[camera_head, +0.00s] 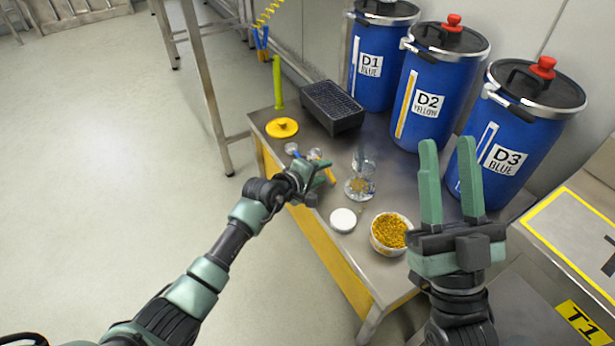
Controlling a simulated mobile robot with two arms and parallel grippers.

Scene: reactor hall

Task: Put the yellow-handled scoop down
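The yellow-handled scoop (330,176) is at the left part of the steel table, its pale head near the table's middle and its handle pointing toward the front right. My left gripper (325,172) is right at the handle, low over the table. Its fingers partly cover the scoop, and I cannot tell whether they grip it or whether it rests on the table. My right gripper (449,145) is open and empty, its fingers pointing up, raised in front of the drums.
The table (385,272) also holds a bowl of yellow granules (390,233), a white lid (343,220), a glass dish (359,188), a yellow lid (282,128) and a black box (332,106). Blue drums (425,95) stand behind.

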